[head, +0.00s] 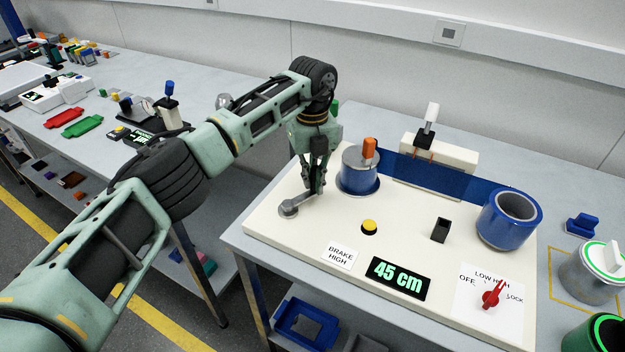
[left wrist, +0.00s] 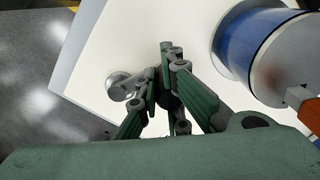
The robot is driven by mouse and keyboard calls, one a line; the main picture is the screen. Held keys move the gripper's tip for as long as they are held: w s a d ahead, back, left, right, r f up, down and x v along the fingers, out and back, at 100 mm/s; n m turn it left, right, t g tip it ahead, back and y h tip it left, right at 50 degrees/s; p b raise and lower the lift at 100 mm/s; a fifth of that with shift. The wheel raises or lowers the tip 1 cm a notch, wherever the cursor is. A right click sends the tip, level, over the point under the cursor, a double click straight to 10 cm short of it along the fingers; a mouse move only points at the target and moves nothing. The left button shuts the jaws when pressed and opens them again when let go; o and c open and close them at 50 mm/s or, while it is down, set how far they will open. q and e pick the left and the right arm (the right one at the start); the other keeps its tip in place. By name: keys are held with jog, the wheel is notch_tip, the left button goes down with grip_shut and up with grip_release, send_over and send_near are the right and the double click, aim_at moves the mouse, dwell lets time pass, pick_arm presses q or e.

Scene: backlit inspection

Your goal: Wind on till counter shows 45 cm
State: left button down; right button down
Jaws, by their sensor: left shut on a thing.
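The winding machine's cream base (head: 290,233) sits on the bench. Its counter (head: 398,280) reads 45 cm in green digits. The crank (head: 290,207) is at the base's left end; its round hub also shows in the left wrist view (left wrist: 124,87). My left gripper (head: 317,188) is shut at the crank's outer end, on its handle, which the fingers mostly hide. Blue film (head: 430,172) runs from the take-up spool (head: 357,175), which has an orange peg (head: 370,148), to the blue roll (head: 510,218). My right gripper is out of view.
A red selector knob (head: 491,295) stands on the OFF, LOW, HIGH, LOCK plate. A card (head: 340,255) reads BRAKE HIGH. A yellow button (head: 369,227) and a black post (head: 440,230) are on the base. A lidded can (head: 590,272) stands at the right.

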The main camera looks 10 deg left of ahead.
pick_arm(q)
jog(key=shift+w+r, duration=0.45)
jog(key=shift+w, duration=0.2)
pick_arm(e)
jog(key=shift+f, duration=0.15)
pick_arm(q)
jog(key=shift+a, duration=0.1)
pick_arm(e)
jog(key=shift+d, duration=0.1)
pick_arm(q)
jog(key=shift+w+a, duration=0.15)
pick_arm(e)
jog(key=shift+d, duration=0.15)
pick_arm(q)
jog(key=c, duration=2.3)
grip_release()
jog(key=o, duration=0.6)
jog(key=shift+w+d+f, duration=0.2)
jog(key=shift+f, duration=0.05)
jog(key=shift+o, duration=1.3)
jog(key=shift+s+a, duration=0.15)
jog(key=shift+a, duration=0.15)
jog(key=shift+f, duration=0.1)
